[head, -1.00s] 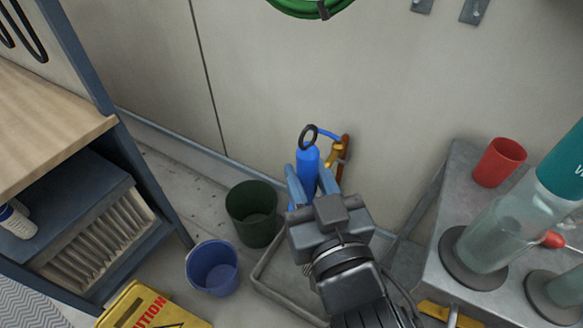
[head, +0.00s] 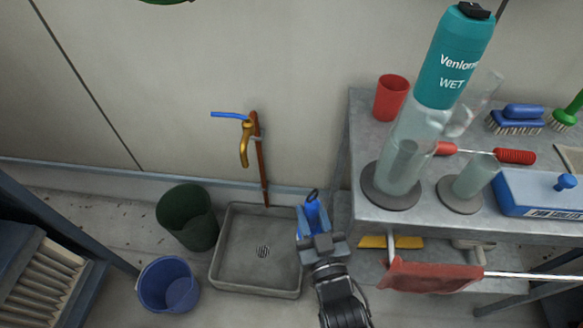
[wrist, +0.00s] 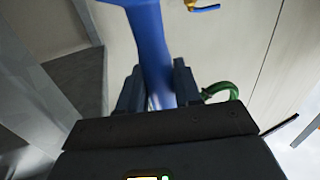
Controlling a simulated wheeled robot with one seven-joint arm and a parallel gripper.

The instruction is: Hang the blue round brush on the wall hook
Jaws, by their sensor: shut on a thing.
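My gripper (head: 314,226) is shut on the blue round brush (head: 313,212), near the left end of the metal table. The brush has a blue handle with a dark ring at its top end, pointing up and away from me. In the wrist view the blue handle (wrist: 150,45) runs between the two fingers. A pale patch shows low between the fingers, too blurred to make out; the brush head is otherwise hidden. The wall hook is not in either current view.
A metal table (head: 365,215) on the right carries a red cup (head: 391,98), a teal bottle (head: 452,60), glassware and brushes. A floor sink (head: 228,285) lies below a copper tap (head: 245,145). A green bin (head: 187,218) and blue bucket (head: 168,285) stand left.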

